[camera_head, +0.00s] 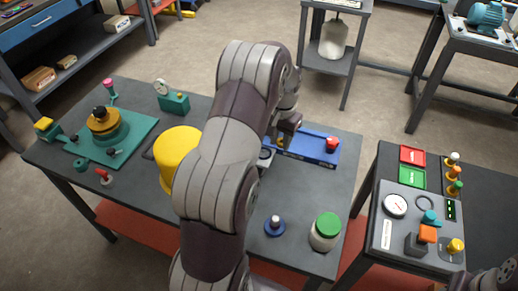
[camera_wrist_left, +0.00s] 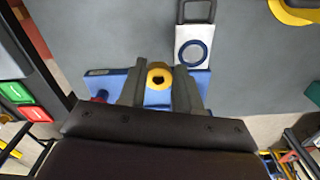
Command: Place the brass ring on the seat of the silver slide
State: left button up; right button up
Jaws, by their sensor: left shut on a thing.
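The brass ring (camera_wrist_left: 159,67), a yellow ring with a dark hole, is between the fingers of my left gripper (camera_wrist_left: 159,90) in the left wrist view. The gripper is shut on it, over a blue base (camera_wrist_left: 98,84). In the head view my left gripper (camera_head: 284,138) is at the left part of this base, partly behind my arm. A silver plate with a grey handle and a blue-rimmed round seat, the silver slide (camera_wrist_left: 182,31), lies beside the base. In the head view my arm mostly hides the slide.
The blue base (camera_head: 318,153) carries a red knob (camera_head: 332,143). A yellow cylinder (camera_head: 177,152) stands left of my arm, and a green fixture (camera_head: 133,138) is farther left.

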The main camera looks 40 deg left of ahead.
pick_arm(q)
jog(key=a+f, duration=0.1)
jog(key=a, duration=0.1)
jog(key=a+f, duration=0.1)
jog(key=a, duration=0.1)
jog(key=a+f, duration=0.2)
jog(key=shift+s+a+p, duration=0.1)
jog(key=shift+a+p, duration=0.05)
jog(key=shift+p, duration=0.2)
notch_tip(320, 180, down, 4)
jog(key=shift+s+r+p, duration=0.1)
jog(key=shift+r+p, duration=0.1)
jog(key=shift+p, duration=0.2)
jog(key=shift+f, duration=0.2)
jog(key=shift+f, duration=0.15)
jog(key=o, duration=1.1)
jog(key=shift+c, duration=0.2)
